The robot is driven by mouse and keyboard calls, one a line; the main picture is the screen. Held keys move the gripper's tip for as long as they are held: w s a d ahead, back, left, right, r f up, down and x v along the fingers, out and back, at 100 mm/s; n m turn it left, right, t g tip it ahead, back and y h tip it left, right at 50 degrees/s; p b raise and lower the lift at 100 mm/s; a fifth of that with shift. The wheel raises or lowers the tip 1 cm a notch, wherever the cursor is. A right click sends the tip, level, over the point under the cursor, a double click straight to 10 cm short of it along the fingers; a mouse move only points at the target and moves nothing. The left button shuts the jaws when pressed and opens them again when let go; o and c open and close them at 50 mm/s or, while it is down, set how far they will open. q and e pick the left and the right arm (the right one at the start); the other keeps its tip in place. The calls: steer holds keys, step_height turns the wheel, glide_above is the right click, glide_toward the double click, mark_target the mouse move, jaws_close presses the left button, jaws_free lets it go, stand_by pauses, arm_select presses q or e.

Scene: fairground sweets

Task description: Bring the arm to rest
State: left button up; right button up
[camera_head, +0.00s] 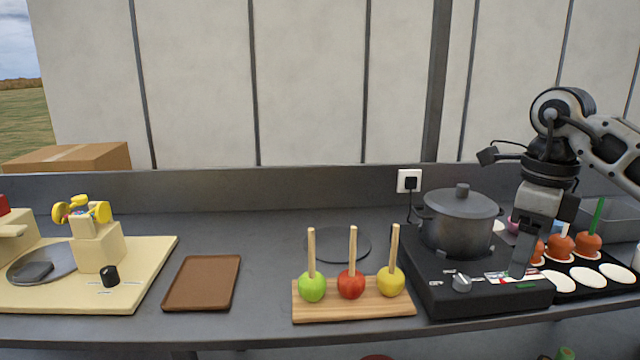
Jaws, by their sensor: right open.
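My right arm comes in from the right, and its gripper (520,268) points down over the right part of the black stove (490,297). The jaws are open and I see nothing between them. The gripper is just right of the lidded grey pot (460,223) and hides part of the stove and of a coated apple behind it. Orange-brown coated apples (588,244) with sticks stand on a black tray (602,291) with white round papers, right of the gripper. My left gripper is not in view.
A wooden board (352,312) holds a green, a red and a yellow apple on sticks. A brown tray (203,283) lies left of it. A cream machine (95,262) stands far left. A wall socket (409,181) is behind the stove. The counter between tray and board is clear.

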steer(key=s+a+f+n+g+y, duration=0.1)
steer(key=a+f+y, duration=0.35)
steer(key=a, duration=0.45)
steer(key=s+a+f+g+y, duration=0.1)
steer(key=a+f+y, duration=0.3)
steer(key=a, duration=0.5)
steer(key=s+a+m+t+y, duration=0.3)
steer(key=s+a+m+y, duration=0.2)
steer(key=a+m+y, duration=0.55)
steer(key=w+d+f+m+t+h, duration=0.1)
steer(key=d+f+m+t+h, duration=0.4)
steer(key=m+t, duration=0.5)
steer(key=w+d+f+m+t+h, duration=0.1)
steer(key=d+f+m+t+h, duration=0.4)
steer(key=m, duration=1)
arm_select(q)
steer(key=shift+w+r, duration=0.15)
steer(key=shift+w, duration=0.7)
arm_select(e)
steer(key=s+d+f+m+g+h, duration=0.2)
steer(key=s+f, duration=0.4)
steer(key=f, duration=0.3)
steer(key=s+d+f+m+g+h, duration=0.2)
steer(key=s+f+m+g+h, duration=0.1)
steer(key=s+f+m, duration=0.3)
step_height(320, 180, down, 3)
steer(key=shift+s+r+g+h, duration=0.1)
steer(key=shift+s+g+h, duration=0.3)
steer(key=shift+s+h, duration=0.25)
